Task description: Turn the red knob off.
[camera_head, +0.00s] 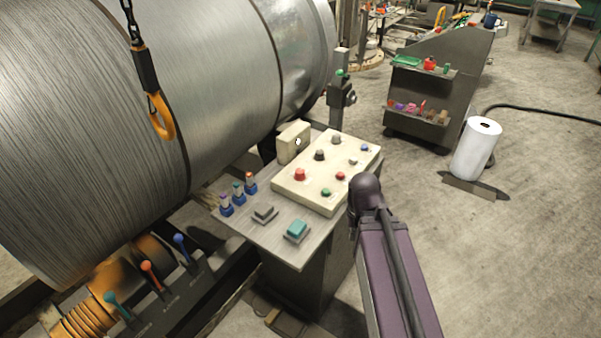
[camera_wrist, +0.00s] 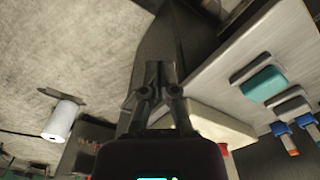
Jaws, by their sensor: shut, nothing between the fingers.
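A large red knob (camera_head: 300,174) sits at the left front of a cream control panel (camera_head: 290,190), which also bears dark, green, blue and smaller red controls. A smaller red control (camera_head: 340,176) is to its right. In the wrist view, the panel's edge (camera_wrist: 215,125) shows at lower right, with a bit of red beside it. My gripper (camera_wrist: 154,70) is shut and empty in the wrist view, left of the console and apart from the red knob. In the head view my arm rises on the right of the console, and the gripper is hidden.
A teal rocker (camera_head: 297,230), a grey one (camera_head: 264,213) and small coloured levers (camera_head: 238,190) share the console top. A huge cable drum (camera_head: 180,100) stands behind left, with a hanging hook (camera_head: 161,115). A white roll (camera_head: 476,150) stands on open floor at right.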

